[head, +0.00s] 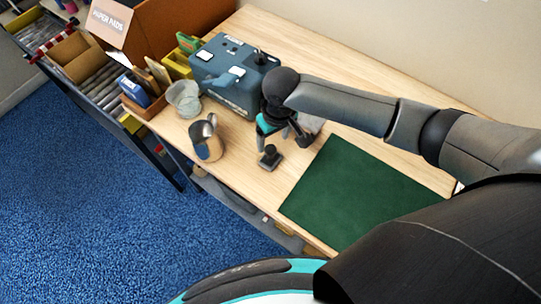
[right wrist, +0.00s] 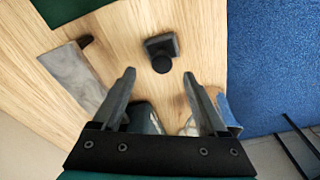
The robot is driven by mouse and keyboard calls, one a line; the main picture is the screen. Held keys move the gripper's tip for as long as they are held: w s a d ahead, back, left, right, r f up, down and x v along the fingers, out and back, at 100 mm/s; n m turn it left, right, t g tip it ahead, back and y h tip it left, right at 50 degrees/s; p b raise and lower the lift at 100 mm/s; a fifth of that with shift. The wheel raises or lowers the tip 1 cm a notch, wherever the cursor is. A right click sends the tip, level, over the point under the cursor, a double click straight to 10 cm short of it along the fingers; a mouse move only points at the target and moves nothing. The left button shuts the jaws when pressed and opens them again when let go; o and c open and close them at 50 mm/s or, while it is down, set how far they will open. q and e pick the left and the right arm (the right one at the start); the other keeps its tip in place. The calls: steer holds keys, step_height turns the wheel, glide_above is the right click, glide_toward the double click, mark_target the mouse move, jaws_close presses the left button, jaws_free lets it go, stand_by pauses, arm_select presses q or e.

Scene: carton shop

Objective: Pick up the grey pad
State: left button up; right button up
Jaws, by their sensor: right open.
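A flat grey piece, which looks like the grey pad (right wrist: 75,80), lies on the wooden table at the left of the right wrist view. In the head view the grey pad (head: 313,124) is partly hidden behind my right gripper (head: 284,140). My right gripper is open and empty above the table, with its fingers pointing down. In the right wrist view the pad lies to the left of the gripper's fingers (right wrist: 159,74), apart from them. My left gripper is not in view.
A black stamp-like block (head: 270,156) stands near the gripper; it also shows in the right wrist view (right wrist: 161,47). A metal jug (head: 207,140), a clear cup (head: 184,99) and a blue-grey machine (head: 228,78) stand farther left. A green mat (head: 355,190) lies bare at the right.

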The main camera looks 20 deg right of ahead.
mark_target(271, 149)
steer(key=shift+w+a+f+b, duration=0.1)
steer(key=shift+f, duration=1)
steer(key=shift+w+a+f+b, duration=0.1)
steer(key=shift+w+f, duration=0.05)
steer(key=shift+f, duration=0.95)
steer(key=shift+w+a+f+b, duration=0.1)
steer(key=shift+f, duration=1)
steer(key=shift+c, duration=0.4)
jaws_close()
